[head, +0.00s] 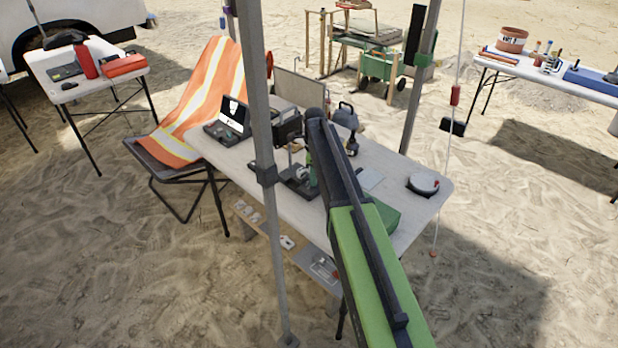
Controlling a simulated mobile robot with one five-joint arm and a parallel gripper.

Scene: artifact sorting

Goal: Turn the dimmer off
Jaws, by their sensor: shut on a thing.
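My green and black arm reaches from the lower right over the white folding table (408,214). My gripper (312,174) points down at the table's middle, beside a dark tray (297,186) with small pale items. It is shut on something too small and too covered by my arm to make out. I cannot clearly pick out the dimmer. A small red device (455,95) hangs on a thin cord to the right, well apart from my gripper.
Grey tent poles (262,130) stand before and behind the table. An orange-draped chair (180,130) stands left. Sand at the lower left is open.

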